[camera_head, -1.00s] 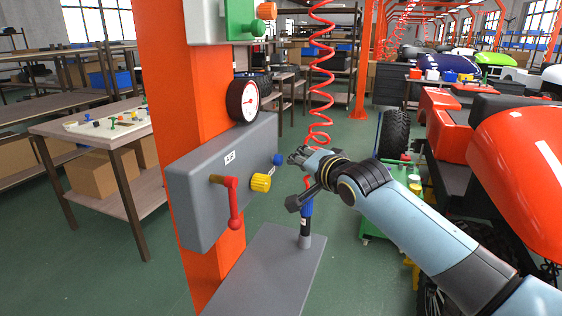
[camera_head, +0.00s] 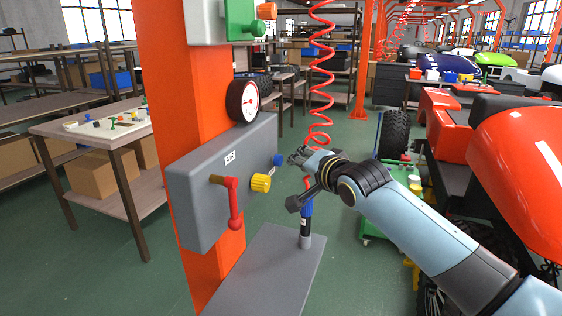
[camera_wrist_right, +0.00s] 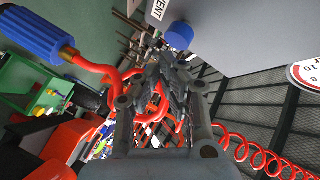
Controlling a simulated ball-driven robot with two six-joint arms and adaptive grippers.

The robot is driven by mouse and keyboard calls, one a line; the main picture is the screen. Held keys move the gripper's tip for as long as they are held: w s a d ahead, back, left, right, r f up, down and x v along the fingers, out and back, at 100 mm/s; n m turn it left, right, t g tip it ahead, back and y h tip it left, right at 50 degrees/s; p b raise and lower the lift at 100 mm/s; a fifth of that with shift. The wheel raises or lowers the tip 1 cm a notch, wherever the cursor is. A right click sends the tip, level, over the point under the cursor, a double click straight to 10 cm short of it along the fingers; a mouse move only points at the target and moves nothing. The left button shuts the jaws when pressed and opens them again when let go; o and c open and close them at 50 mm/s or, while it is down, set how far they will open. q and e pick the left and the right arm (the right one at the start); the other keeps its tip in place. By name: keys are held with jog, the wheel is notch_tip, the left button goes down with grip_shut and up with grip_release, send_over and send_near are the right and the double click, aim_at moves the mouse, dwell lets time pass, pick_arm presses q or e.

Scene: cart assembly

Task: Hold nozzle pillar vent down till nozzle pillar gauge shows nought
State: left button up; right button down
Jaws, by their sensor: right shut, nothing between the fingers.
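The nozzle pillar (camera_head: 165,130) is an orange post with a grey box (camera_head: 205,205) on it. The vent is a blue button (camera_head: 278,160) at the box's right end; it also shows under the VENT label in the right wrist view (camera_wrist_right: 179,36). The round white gauge (camera_head: 244,101) is above the box; its reading is too small to tell. Its edge shows in the wrist view (camera_wrist_right: 310,74). My right gripper (camera_head: 297,156) is shut and empty, its tips just right of the button, apart from it in the head view. My left gripper is out of view.
A red lever (camera_head: 233,204) and a yellow knob (camera_head: 261,183) are on the box's front. A blue-handled nozzle (camera_head: 306,208) stands below my right gripper, and a red coiled hose (camera_head: 320,90) hangs behind. A red cart (camera_head: 520,150) stands at right.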

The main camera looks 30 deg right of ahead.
jog(key=shift+w+a, duration=0.1)
jog(key=shift+w, duration=0.05)
jog(key=shift+w+a, duration=0.2)
jog(key=shift+w+a, duration=0.3)
jog(key=shift+w, duration=0.05)
dwell(0.9)
jog(key=shift+s+d+p, duration=0.1)
jog(key=shift+p, duration=0.2)
jog(key=shift+s+d+p, duration=0.5)
jog(key=shift+s, duration=0.1)
